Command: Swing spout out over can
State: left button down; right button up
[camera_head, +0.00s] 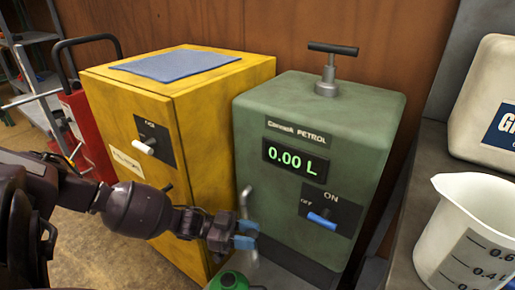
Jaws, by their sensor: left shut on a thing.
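The green petrol dispenser (318,130) stands in the middle, its display reading 0.00 L. The thin grey metal spout (245,198) shows at its front left edge. My left gripper (246,236), with blue fingertips, is shut on the spout's lower part and partly hides it. The top of a green can (229,281) shows at the bottom edge, just below my gripper. The rest of the can is out of frame, so I cannot tell how exactly the spout end lines up with it. My right gripper is not in view.
A yellow cabinet (188,95) with a blue cloth (175,64) on top stands left of the dispenser. A T-handle (329,68) tops the dispenser; a blue-levered switch (322,221) is on its front. A measuring jug (467,240) and white canister (488,105) stand at right.

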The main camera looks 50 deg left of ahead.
pick_arm(q)
jog(key=shift+s+a+f+m+g+h, duration=0.1)
jog(key=shift+s+a+m+g+h, duration=0.1)
jog(key=shift+s+m+g+h, duration=0.15)
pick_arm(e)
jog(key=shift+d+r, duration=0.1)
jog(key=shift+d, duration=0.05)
pick_arm(q)
jog(key=c, duration=1)
grip_release()
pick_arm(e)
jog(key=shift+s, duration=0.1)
pick_arm(q)
jog(key=shift+r, duration=0.4)
notch_tip(320, 180, up, 19)
jog(key=p, duration=0.7)
jog(key=shift+r, duration=0.15)
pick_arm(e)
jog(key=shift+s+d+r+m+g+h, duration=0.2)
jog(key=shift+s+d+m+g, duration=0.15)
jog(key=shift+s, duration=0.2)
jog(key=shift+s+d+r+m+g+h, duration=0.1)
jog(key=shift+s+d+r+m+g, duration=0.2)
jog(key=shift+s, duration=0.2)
